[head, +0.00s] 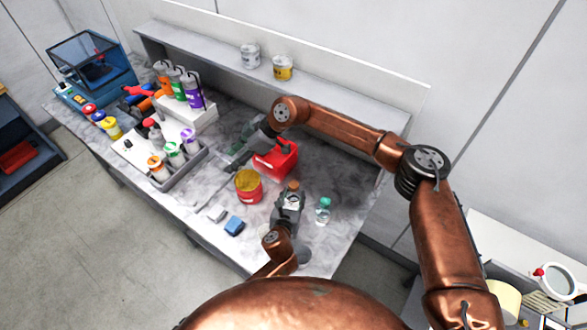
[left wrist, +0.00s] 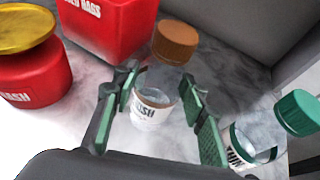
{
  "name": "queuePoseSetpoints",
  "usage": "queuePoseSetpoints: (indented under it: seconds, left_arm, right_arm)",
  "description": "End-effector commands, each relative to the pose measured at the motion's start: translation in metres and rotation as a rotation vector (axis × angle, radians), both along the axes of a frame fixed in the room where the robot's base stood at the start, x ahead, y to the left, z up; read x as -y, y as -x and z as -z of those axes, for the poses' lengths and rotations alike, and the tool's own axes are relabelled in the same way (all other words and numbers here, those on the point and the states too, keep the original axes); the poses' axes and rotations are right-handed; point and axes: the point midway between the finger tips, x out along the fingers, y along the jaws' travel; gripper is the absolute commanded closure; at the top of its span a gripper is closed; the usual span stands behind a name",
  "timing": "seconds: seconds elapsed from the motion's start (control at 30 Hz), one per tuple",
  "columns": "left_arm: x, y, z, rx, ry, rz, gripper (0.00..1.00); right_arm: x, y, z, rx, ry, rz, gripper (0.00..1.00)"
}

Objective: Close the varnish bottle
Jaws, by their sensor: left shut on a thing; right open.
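The varnish bottle is clear with a white label ending in "SH"; it stands between the green finger pads in the left wrist view (left wrist: 152,110). My left gripper (head: 289,203) is shut on its body, and the pads also show in the left wrist view (left wrist: 165,115). A brown cap (left wrist: 176,42) is over the bottle's top; it also shows in the head view (head: 293,185). I cannot tell whether it is seated tight. My right gripper (head: 241,146) is open beside the red rag box, left of and behind the bottle.
The red used-rags box (head: 278,158) stands behind the bottle. A red tin with yellow lid (head: 248,186) is at left. A thinner bottle with green cap (head: 323,210) stands close at right. A blue block (head: 234,226) lies near the front edge. A grey shelf (head: 320,88) runs behind.

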Motion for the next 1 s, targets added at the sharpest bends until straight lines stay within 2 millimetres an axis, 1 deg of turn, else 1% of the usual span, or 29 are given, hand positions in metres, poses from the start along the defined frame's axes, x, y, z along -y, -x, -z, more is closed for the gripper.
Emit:
queuePoseSetpoints:
  seconds: [0.03, 0.07, 0.1, 0.17, 0.2, 0.27, 0.3, 0.37, 0.4, 0.47, 0.5, 0.57, 0.6, 0.67, 0.7, 0.77, 0.8, 0.87, 0.9, 0.97, 1.0]
  left_arm:
    - [0.0, 0.0, -0.001, 0.001, 0.0, 0.0, 1.0]
    - [0.0, 0.0, -0.001, 0.001, 0.0, 0.0, 1.0]
    - [0.0, 0.0, -0.001, 0.001, 0.0, 0.0, 1.0]
    - [0.0, 0.0, -0.001, 0.001, 0.0, 0.0, 1.0]
    - [0.0, 0.0, -0.001, 0.001, 0.0, 0.0, 1.0]
    - [0.0, 0.0, -0.001, 0.001, 0.0, 0.0, 1.0]
    - [0.0, 0.0, -0.001, 0.001, 0.0, 0.0, 1.0]
    - [0.0, 0.0, -0.001, 0.001, 0.0, 0.0, 1.0]
    - [0.0, 0.0, -0.001, 0.001, 0.0, 0.0, 1.0]
    - [0.0, 0.0, -0.001, 0.001, 0.0, 0.0, 1.0]
    - [0.0, 0.0, -0.001, 0.001, 0.0, 0.0, 1.0]
    - [0.0, 0.0, 0.0, 0.001, 0.0, 0.0, 1.0]
    - [0.0, 0.0, 0.0, 0.001, 0.0, 0.0, 1.0]
    - [0.0, 0.0, 0.0, 0.001, 0.0, 0.0, 1.0]
    - [0.0, 0.0, 0.0, 0.001, 0.0, 0.0, 1.0]
    - [0.0, 0.0, 0.0, 0.001, 0.0, 0.0, 1.0]
    - [0.0, 0.0, 0.0, 0.001, 0.0, 0.0, 1.0]
    - [0.0, 0.0, 0.0, 0.001, 0.0, 0.0, 1.0]
    - [0.0, 0.0, 0.0, 0.001, 0.0, 0.0, 1.0]
    - [0.0, 0.0, -0.001, 0.001, 0.0, 0.0, 1.0]
    - [0.0, 0.0, -0.001, 0.001, 0.0, 0.0, 1.0]
  right_arm:
    - [-0.014, -0.002, -0.018, 0.028, -0.079, -0.015, 0.6]
    - [-0.022, -0.003, -0.029, 0.048, -0.128, -0.022, 0.6]
    - [-0.032, -0.006, -0.045, 0.074, -0.191, -0.028, 0.6]
    - [-0.045, -0.012, -0.07, 0.119, -0.284, -0.028, 0.6]
    - [-0.052, -0.017, -0.087, 0.151, -0.344, -0.021, 0.6]
    - [-0.06, -0.027, -0.112, 0.201, -0.429, -0.003, 0.6]
    - [-0.063, -0.034, -0.129, 0.236, -0.483, 0.016, 0.6]
    - [-0.066, -0.048, -0.154, 0.291, -0.557, 0.054, 0.6]
    - [-0.066, -0.059, -0.17, 0.329, -0.601, 0.087, 0.6]
    - [-0.063, -0.077, -0.192, 0.386, -0.656, 0.146, 0.6]
    - [-0.059, -0.091, -0.204, 0.423, -0.684, 0.193, 0.6]
    - [-0.049, -0.113, -0.219, 0.477, -0.711, 0.272, 0.6]
    - [-0.042, -0.127, -0.226, 0.511, -0.718, 0.327, 0.6]
    - [-0.028, -0.15, -0.232, 0.556, -0.708, 0.414, 0.6]
    - [-0.017, -0.164, -0.232, 0.58, -0.69, 0.471, 0.6]
    - [-0.002, -0.184, -0.227, 0.61, -0.645, 0.55, 0.6]
    - [0.01, -0.196, -0.221, 0.623, -0.604, 0.6, 0.6]
    - [0.027, -0.211, -0.207, 0.636, -0.528, 0.667, 0.6]
    - [0.038, -0.219, -0.196, 0.639, -0.468, 0.703, 0.6]
    - [0.054, -0.228, -0.174, 0.632, -0.367, 0.744, 0.6]
    - [0.064, -0.231, -0.158, 0.623, -0.295, 0.761, 0.6]
